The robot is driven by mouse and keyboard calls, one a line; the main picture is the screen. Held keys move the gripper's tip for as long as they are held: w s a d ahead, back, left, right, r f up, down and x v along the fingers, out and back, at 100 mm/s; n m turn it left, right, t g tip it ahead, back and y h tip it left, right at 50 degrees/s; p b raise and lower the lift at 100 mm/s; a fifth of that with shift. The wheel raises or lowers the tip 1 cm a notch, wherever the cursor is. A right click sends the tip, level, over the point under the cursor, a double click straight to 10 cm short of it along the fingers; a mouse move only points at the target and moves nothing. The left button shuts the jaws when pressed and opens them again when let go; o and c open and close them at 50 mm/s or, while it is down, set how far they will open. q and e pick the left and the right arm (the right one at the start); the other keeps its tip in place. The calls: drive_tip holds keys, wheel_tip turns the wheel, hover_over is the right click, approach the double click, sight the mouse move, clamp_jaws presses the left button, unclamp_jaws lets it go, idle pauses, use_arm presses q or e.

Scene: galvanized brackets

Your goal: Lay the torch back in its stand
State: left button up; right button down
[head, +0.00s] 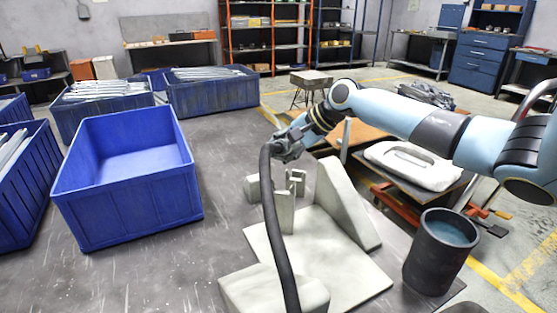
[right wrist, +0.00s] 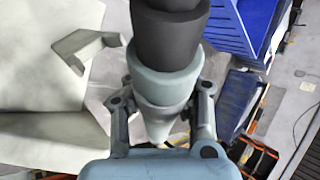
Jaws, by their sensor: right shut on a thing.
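My right gripper (head: 290,145) is shut on the torch, above and just behind the pale upright posts of what looks like the stand (head: 285,213). In the right wrist view both fingers close on the torch (right wrist: 165,75), a grey tapered body with a darker section farther out. In the head view the gripper mostly hides the torch body; its thick black hose (head: 268,200) hangs down in front of the posts. The torch is clear of the stand in the head view. A pale hooked piece (right wrist: 88,45) shows left of the torch in the wrist view. My left gripper is not in view.
A pale bracket (head: 345,205) with a triangular wall stands right of the posts. A dark bucket (head: 440,250) with bluish liquid is at the right edge of the table. An empty blue crate (head: 130,205) stands left; other crates hold metal parts. The table between is clear.

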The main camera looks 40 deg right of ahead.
wheel_tip(320, 180, down, 9)
drive_tip(key=b, duration=0.7)
drive_tip(key=shift+f, duration=0.45)
idle(0.9)
drive_tip(key=c, duration=1.1)
unclamp_jaws()
drive_tip(key=shift+f, duration=0.1)
drive_tip(key=shift+v, duration=6.05)
